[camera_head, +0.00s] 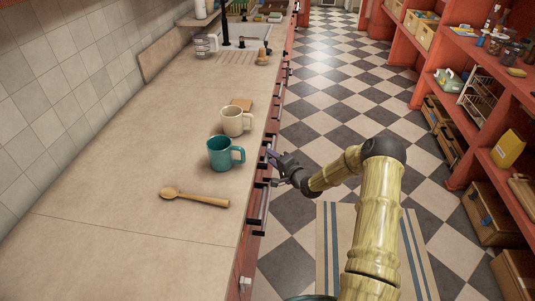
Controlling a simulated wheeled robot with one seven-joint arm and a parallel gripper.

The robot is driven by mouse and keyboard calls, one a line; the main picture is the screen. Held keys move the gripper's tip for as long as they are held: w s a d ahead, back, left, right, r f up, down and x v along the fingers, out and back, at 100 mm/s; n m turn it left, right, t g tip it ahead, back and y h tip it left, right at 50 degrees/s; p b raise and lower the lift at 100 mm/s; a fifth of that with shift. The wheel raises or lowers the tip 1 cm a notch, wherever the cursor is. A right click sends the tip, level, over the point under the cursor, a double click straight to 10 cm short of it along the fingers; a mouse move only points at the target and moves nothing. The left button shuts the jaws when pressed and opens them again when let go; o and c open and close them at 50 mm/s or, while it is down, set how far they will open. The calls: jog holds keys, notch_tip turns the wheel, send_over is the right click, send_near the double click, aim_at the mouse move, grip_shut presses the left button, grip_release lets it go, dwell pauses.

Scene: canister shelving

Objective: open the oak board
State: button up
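My gripper (273,168) is at the front face of the counter, beside the teal mug and a little below the counter top. Its two fingers look spread apart, with one near a dark drawer handle (264,154). I cannot tell whether they touch the handle. The red drawer fronts (251,242) run along the counter and look closed, seen at a steep angle. Nothing is clearly marked as an oak board. A tan wooden board (160,57) leans against the tiled wall at the back left.
A wooden spoon (195,197) lies in front. The checkered floor is open; a striped rug (335,240) lies below my arm. Red shelves (455,150) line the right.

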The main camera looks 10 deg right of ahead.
jog(key=shift+x, duration=1.85)
grip_shut()
